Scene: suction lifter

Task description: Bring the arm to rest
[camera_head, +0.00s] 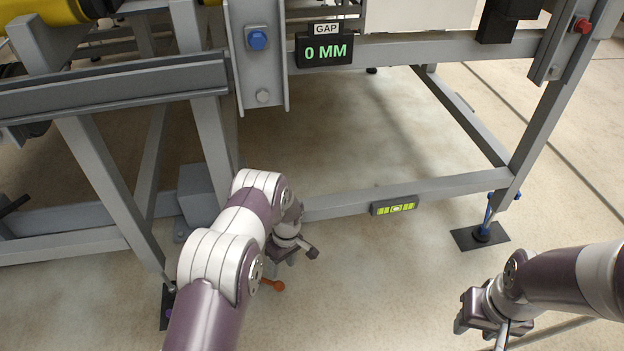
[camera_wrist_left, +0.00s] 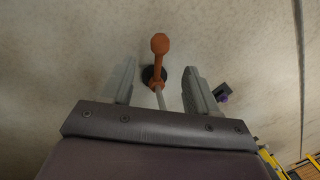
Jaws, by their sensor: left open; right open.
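My left arm reaches forward in the head view, and its gripper (camera_head: 284,258) hangs low in front of the frame's lower beam. The left wrist view shows its two fingers (camera_wrist_left: 159,70) apart, with nothing clamped between them. An orange-knobbed lever (camera_wrist_left: 159,46) with a dark round base shows in the gap between the fingers; I cannot tell its distance from them. Its orange end (camera_head: 274,285) also shows beside the gripper in the head view. My right gripper (camera_head: 484,330) is open and empty over the floor at the lower right.
A grey steel frame (camera_head: 400,192) spans the scene, with a green level (camera_head: 394,206) on its lower beam. A display (camera_head: 325,50) reads 0 MM. A blue button (camera_head: 258,39) and a red button (camera_head: 582,26) sit on posts. A foot pad (camera_head: 490,236) is at right. Floor between the arms is clear.

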